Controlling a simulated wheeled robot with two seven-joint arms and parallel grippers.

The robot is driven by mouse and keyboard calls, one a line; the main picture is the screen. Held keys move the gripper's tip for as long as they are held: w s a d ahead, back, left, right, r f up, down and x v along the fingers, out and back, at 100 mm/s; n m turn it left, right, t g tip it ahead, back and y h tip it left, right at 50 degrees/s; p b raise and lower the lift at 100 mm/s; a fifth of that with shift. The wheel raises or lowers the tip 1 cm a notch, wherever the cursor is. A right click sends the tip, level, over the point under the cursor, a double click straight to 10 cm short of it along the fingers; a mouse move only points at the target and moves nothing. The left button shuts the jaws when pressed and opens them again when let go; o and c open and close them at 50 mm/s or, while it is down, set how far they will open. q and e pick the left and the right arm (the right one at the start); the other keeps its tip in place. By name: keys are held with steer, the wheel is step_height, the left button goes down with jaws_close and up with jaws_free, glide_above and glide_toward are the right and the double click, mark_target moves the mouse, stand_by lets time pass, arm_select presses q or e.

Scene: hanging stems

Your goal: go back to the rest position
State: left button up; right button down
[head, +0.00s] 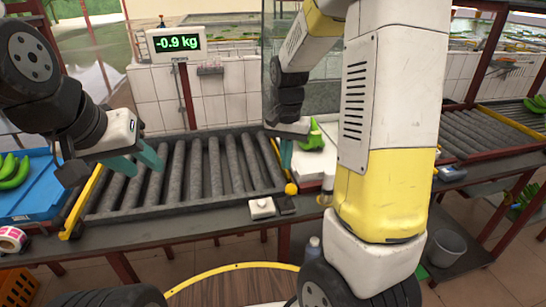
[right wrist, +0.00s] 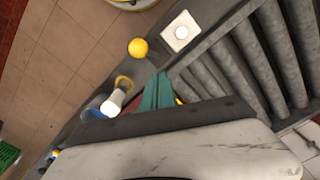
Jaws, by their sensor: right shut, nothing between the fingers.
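My left gripper (head: 137,164) is over the left part of the roller conveyor (head: 215,163), with its two teal fingers apart and nothing visible between them. My right gripper (head: 286,153) is at the right end of the conveyor, beside a green banana bunch (head: 313,138) on a white surface (head: 325,150). Its teal fingers are together and empty, and they also show in the right wrist view (right wrist: 157,92). My right arm hides part of the bench on the right.
A blue tray (head: 38,203) with green bananas stands at the left, near a tape roll (head: 11,239). A white button box (head: 261,208) and a yellow knob (head: 291,188) sit at the bench's front edge. The conveyor's middle is clear.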

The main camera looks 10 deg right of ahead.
steer(key=shift+r, duration=1.05)
steer(key=s+a+r+n+t+y, duration=0.1)
steer(key=s+r+n+t, duration=0.2)
steer(key=s+r, duration=0.3)
steer(key=s+a+r+n+t+y, duration=0.1)
steer(key=s+r+n+t, duration=0.2)
steer(key=s+r, duration=0.3)
steer(key=s, duration=0.5)
steer(key=shift+a+r, duration=0.25)
steer(key=shift+r, duration=0.05)
